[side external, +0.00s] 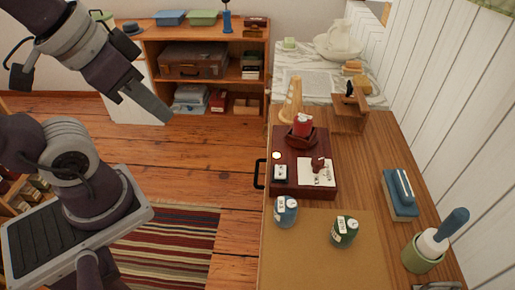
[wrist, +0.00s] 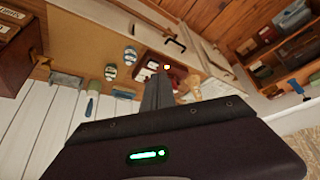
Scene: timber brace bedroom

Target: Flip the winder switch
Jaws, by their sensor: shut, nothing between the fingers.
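The winder (side external: 290,192) appears to be the dark red-brown box on the wooden table, with a red spool (side external: 302,126) at its back. A round light (side external: 276,155) glows on its left side. Below the light is a small white-and-black piece (side external: 280,172), and to the right a white plate (side external: 308,178) carries a small brown part (side external: 318,164). I cannot tell which is the switch. My gripper (side external: 166,118) is shut and empty, in the air left of the table, well apart from the winder. In the wrist view, my fingers (wrist: 159,85) partly cover the winder (wrist: 152,62).
A black handle (side external: 259,173) juts from the left edge.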

